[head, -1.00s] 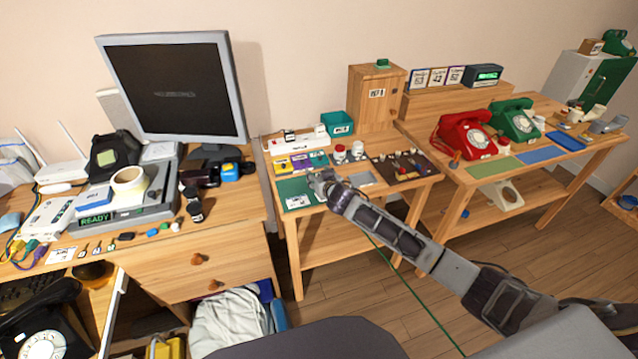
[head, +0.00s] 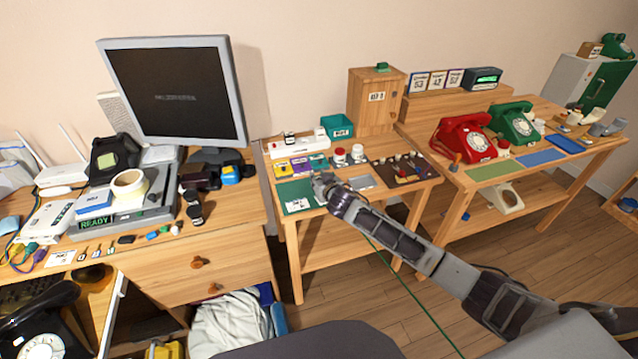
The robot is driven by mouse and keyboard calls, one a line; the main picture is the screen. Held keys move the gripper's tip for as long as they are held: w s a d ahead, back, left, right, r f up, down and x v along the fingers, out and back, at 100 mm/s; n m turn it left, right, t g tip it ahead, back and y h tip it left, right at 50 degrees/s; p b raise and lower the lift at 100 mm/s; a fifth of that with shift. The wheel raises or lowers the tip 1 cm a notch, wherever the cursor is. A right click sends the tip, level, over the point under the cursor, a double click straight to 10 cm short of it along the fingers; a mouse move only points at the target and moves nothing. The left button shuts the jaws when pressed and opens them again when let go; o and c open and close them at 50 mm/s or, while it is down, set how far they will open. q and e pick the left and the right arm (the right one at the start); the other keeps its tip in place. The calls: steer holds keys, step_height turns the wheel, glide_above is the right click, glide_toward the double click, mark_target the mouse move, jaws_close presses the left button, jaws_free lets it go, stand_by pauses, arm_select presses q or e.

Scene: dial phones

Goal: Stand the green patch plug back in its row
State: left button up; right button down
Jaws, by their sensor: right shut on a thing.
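My right gripper (head: 320,184) is shut, at the right edge of the green mat (head: 285,188) on the small middle table. The green patch plug itself cannot be made out; the fingers are small and my wrist hides what they hold. A thin green cord (head: 412,292) runs from under my right forearm down to the lower edge of the picture. A dark brown board (head: 426,174) with several small upright pieces, perhaps the plug row, lies to the right of the gripper. My left gripper is not in view.
A white card (head: 297,205) lies on the green mat. Red-and-white jars (head: 340,156), a grey plate (head: 361,182) and a teal box (head: 337,127) stand near the gripper. A wooden cabinet (head: 364,103) is behind. Red (head: 465,137) and green (head: 513,121) phones stand on the right table.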

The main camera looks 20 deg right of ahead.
mark_target(319, 178)
steer(key=shift+r, duration=0.2)
step_height(319, 178, up, 9)
steer(key=shift+f+p, duration=0.1)
steer(key=shift+p, duration=0.5)
steer(key=shift+r, duration=0.4)
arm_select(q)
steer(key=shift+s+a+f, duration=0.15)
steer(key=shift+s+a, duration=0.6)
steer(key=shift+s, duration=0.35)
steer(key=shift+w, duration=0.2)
